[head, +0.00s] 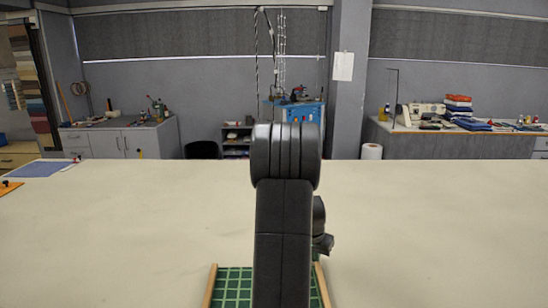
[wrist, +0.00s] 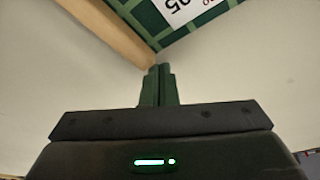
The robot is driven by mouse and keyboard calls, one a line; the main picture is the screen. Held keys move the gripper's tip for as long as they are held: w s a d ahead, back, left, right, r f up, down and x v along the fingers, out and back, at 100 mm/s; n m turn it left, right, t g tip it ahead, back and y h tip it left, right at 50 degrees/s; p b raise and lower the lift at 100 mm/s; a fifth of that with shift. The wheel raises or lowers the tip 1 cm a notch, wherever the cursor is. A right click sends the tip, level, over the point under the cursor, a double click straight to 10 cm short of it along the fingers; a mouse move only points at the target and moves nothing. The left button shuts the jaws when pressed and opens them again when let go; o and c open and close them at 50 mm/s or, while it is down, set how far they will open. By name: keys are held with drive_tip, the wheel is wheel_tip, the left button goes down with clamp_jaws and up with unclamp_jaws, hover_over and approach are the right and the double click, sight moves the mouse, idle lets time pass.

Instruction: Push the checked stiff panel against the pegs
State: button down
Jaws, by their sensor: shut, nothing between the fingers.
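The checked stiff panel (head: 233,284) is green with pale grid lines and lies at the bottom of the head view, its middle hidden behind my arm. In the wrist view a corner of the panel (wrist: 211,14) shows at the top, with a white printed label on it. My gripper (wrist: 160,70) is shut and empty, its fingertips close to the panel's near corner and the end of a wooden strip. I cannot tell whether they touch. The gripper is hidden in the head view. No pegs can be made out.
Wooden strips flank the panel on the left (head: 210,286) and right (head: 321,286); the wrist view shows one strip (wrist: 112,28) alongside it. A blue sheet (head: 40,169) and an orange item (head: 9,187) lie at the far left. Most of the pale table (head: 430,225) is clear.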

drive_tip(key=shift+w+a+r+p, duration=0.1)
drive_tip(key=shift+w+r+p, duration=0.35)
drive_tip(key=shift+r, duration=0.5)
drive_tip(key=shift+w+d+r+p, duration=0.1)
drive_tip(key=shift+w+r+p, duration=0.1)
drive_tip(key=shift+r+p, duration=0.65)
drive_tip(key=shift+w+a+r+p, duration=0.1)
drive_tip(key=shift+w+r+p, duration=0.25)
drive_tip(key=shift+r, duration=0.75)
drive_tip(key=shift+s+f+b, duration=0.35)
drive_tip(key=shift+f+b, duration=0.3)
drive_tip(key=shift+f, duration=0.35)
drive_tip(key=shift+s+f+b, duration=0.3)
drive_tip(key=shift+f+b, duration=0.35)
drive_tip(key=shift+f, duration=0.4)
drive_tip(key=shift+s+f+b, duration=0.35)
drive_tip(key=shift+f+b, duration=0.3)
drive_tip(key=shift+f, duration=0.35)
drive_tip(key=shift+r, duration=0.15)
